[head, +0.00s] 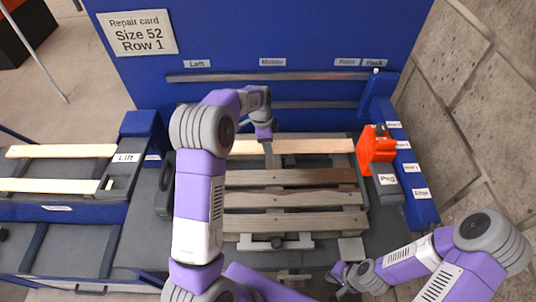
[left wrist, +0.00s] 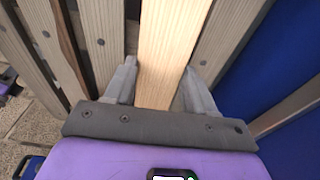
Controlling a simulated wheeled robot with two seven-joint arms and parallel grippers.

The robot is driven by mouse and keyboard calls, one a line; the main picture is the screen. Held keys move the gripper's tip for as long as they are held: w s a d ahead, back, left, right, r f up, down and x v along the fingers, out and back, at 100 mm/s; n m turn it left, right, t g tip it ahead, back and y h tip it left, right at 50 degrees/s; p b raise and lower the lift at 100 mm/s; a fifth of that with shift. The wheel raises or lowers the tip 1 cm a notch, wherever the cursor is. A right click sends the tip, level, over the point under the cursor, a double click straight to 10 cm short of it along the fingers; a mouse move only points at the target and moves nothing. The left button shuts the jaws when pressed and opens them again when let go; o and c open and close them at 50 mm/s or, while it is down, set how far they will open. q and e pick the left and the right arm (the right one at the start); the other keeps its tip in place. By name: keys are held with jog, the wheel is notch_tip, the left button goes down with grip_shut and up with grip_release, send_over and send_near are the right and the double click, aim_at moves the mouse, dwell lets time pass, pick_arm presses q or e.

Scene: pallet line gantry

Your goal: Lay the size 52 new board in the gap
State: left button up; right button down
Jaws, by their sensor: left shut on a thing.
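A pale new board (head: 310,146) lies across the far part of the grey slatted pallet (head: 290,199), roughly parallel to its slats. My left gripper (head: 265,134) is over the board, near its left part. In the left wrist view the fingers (left wrist: 160,88) stand on both sides of the pale board (left wrist: 172,45), shut on it. Weathered slats (left wrist: 98,40) show on either side of it there. I cannot tell whether it rests fully down. My right gripper (head: 345,279) is low at the front right, away from the board; its jaw opening is unclear.
The repair card (head: 141,33) on the blue wall reads Size 52, Row 1. Two more pale boards (head: 60,151) lie in the left rack. Stone wall lies far right.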

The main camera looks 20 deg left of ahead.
aim_at(269, 159)
pick_arm(q)
notch_tip(269, 159, down, 7)
jog(key=shift+r, duration=0.1)
dwell(0.3)
jog(key=o, duration=1.2)
jog(key=r, duration=0.4)
jog(key=a+r, duration=0.1)
jog(key=r, duration=0.7)
jog(key=shift+s+a, duration=0.3)
jog(key=shift+s, duration=0.1)
